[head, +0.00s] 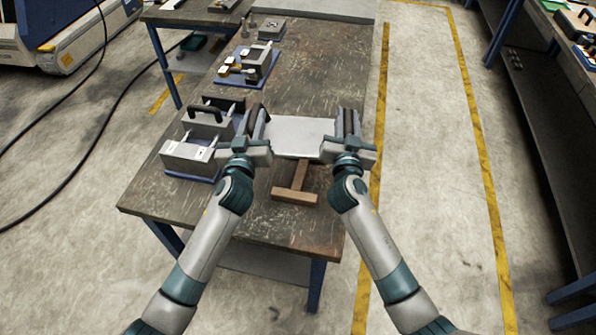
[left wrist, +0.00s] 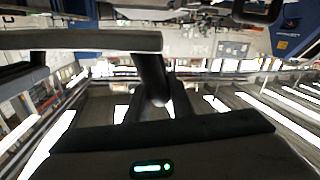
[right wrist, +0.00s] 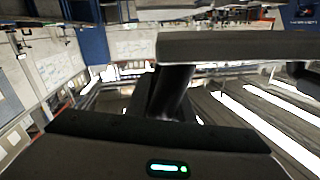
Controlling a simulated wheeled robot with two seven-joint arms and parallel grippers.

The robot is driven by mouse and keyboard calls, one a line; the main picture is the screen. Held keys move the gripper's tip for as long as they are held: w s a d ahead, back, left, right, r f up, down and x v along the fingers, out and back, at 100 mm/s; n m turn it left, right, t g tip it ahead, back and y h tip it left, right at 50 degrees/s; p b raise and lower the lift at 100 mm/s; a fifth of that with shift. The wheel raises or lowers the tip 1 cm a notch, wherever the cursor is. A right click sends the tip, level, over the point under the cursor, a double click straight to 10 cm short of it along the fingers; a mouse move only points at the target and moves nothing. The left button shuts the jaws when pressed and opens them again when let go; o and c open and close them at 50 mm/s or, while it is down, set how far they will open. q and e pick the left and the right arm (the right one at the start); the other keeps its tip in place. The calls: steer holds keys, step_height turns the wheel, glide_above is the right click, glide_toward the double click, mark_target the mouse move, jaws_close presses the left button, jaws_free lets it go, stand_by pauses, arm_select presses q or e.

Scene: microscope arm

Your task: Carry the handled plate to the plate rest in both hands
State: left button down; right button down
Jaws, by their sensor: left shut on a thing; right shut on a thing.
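The handled plate (head: 301,134) is a flat light-grey plate held level between my two grippers above the table. My left gripper (head: 259,122) is shut on its left handle, which shows as a dark bar (left wrist: 152,80) between the fingers in the left wrist view. My right gripper (head: 348,122) is shut on its right handle, a dark bar (right wrist: 172,92) in the right wrist view. A brown wooden T-shaped piece (head: 295,195), which looks like the plate rest, lies on the table nearer to me. Its far part is hidden under the plate.
The worn dark table (head: 325,60) bears grey devices on blue mats at its left: a handled one (head: 205,120), a box (head: 187,157) and another (head: 258,62). The first two stand close to my left gripper. The far middle of the table is clear.

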arm_select(q)
steer(key=shift+w+a+r, duration=0.1)
steer(key=shift+a+r, duration=0.1)
arm_select(e)
steer(key=shift+w+d+r, duration=0.1)
steer(key=shift+d+r, duration=0.05)
steer(key=shift+d, duration=0.05)
